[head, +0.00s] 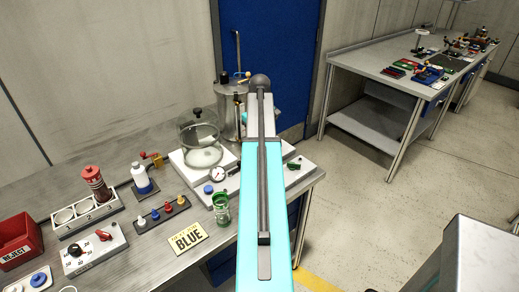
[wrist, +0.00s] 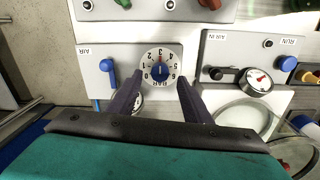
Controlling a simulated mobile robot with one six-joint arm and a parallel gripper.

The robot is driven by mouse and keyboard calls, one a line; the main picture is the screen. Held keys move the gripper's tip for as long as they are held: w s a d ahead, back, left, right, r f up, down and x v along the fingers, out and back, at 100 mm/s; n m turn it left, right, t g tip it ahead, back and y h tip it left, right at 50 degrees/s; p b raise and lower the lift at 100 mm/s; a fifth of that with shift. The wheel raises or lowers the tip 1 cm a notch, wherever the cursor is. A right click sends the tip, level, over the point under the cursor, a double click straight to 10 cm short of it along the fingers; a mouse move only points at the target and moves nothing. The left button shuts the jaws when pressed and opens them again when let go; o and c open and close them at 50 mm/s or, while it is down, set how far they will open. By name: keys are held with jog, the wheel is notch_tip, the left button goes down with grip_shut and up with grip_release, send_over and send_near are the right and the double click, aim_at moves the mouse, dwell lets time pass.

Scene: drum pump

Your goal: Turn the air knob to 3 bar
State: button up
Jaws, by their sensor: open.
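The 3 is at the top of the dial and looks red. The knob's exact setting is too small to read. My gripper (wrist: 160,88) is open, with its two dark fingers on either side of the dial's lower part. No contact with the knob shows. In the head view my arm covers the middle of the bench, and I cannot make out the dial or my fingertips there.
In the wrist view a blue lever (wrist: 109,83) stands left of the dial. A gauge (wrist: 257,81) and a black knob (wrist: 216,73) are to the right. In the head view a glass jar (head: 199,140) and metal drum (head: 230,115) stand near my arm.

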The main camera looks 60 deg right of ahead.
notch_tip(320, 180, up, 10)
jog(key=b, duration=0.2)
jog(key=shift+r, duration=0.25)
dwell(0.7)
